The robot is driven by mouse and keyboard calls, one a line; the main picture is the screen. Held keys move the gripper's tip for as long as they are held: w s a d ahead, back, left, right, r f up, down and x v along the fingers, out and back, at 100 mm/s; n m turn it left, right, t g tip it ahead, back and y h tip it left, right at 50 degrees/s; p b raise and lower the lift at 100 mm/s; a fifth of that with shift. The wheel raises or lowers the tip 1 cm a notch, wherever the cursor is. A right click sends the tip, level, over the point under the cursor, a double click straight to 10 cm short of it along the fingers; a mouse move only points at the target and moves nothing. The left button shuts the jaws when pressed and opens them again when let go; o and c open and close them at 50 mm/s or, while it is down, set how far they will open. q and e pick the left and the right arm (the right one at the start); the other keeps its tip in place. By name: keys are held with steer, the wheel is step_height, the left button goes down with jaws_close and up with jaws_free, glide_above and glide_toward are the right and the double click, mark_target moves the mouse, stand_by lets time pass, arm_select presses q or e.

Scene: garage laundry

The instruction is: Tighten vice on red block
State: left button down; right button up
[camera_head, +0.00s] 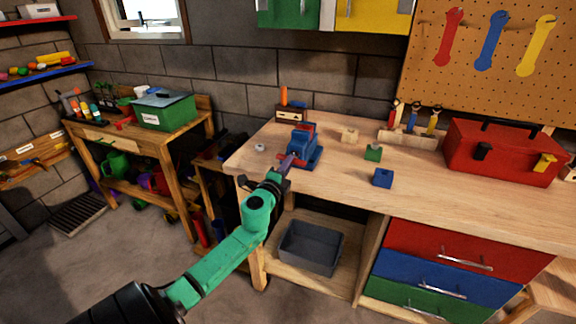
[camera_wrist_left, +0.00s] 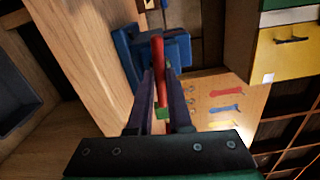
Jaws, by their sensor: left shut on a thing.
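The blue vice (camera_head: 306,152) stands on the workbench near its left front corner. A red piece (camera_head: 308,127), seemingly the red block, shows at the top of the vice; I cannot tell how tightly the jaws hold it. My left gripper (camera_head: 286,163) is at the vice's front. In the left wrist view, its fingers (camera_wrist_left: 160,84) are shut on a red bar, seemingly the vice handle (camera_wrist_left: 158,60). The vice body (camera_wrist_left: 177,47) is just beyond the fingertips. The handle is mostly hidden by the gripper in the head view. My right gripper is out of view.
A green block (camera_head: 373,153), a blue block (camera_head: 382,178) and a wooden block (camera_head: 350,135) are right of the vice. A red toolbox (camera_head: 500,155) stands further right. A grey bin (camera_head: 311,248) sits on the shelf below. The bench's front right is clear.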

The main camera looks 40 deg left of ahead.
arm_select(q)
steer(key=m, duration=0.5)
steer(key=shift+w+f+m, duration=0.1)
steer(key=shift+f+m, duration=0.1)
steer(key=shift+m, duration=0.1)
steer(key=m+p, duration=0.1)
steer(key=m, duration=0.3)
steer(key=shift+d+f+m, duration=0.1)
steer(key=shift+f+m, duration=0.05)
steer(key=shift+m, duration=0.25)
steer(key=c, duration=0.9)
jaws_free()
steer(key=shift+o, duration=0.3)
steer(key=shift+s+r, duration=0.25)
steer(key=b+v, duration=0.1)
steer(key=v, duration=1.3)
steer(key=shift+s+b, duration=0.25)
steer(key=shift+b, duration=0.15)
